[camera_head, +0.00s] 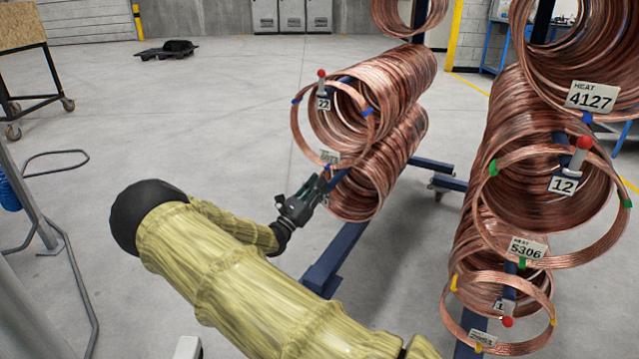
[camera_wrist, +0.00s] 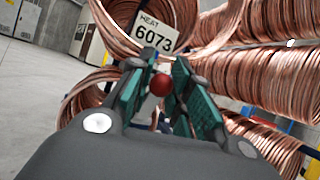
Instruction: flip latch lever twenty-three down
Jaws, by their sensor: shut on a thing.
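In the wrist view, a latch lever with a red ball knob (camera_wrist: 160,84) sits between the two green-padded fingers of my gripper (camera_wrist: 158,98). My gripper is shut on this lever, just below the tag HEAT 6073 (camera_wrist: 155,34). In the head view, my gripper (camera_head: 321,184) is at the front end of the lower coil stack (camera_head: 372,178) in the middle column, and it hides the lever. No number plate twenty-three is readable in either view. The lever's lower part is hidden by the fingers.
Above, lever 22 (camera_head: 322,88) stands upright with its red knob on top. At right, lever 12 (camera_head: 575,160) points up and a lower lever (camera_head: 507,308) points down. A blue rack leg (camera_head: 335,258) runs along the floor below my gripper. Open floor (camera_head: 220,110) lies left.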

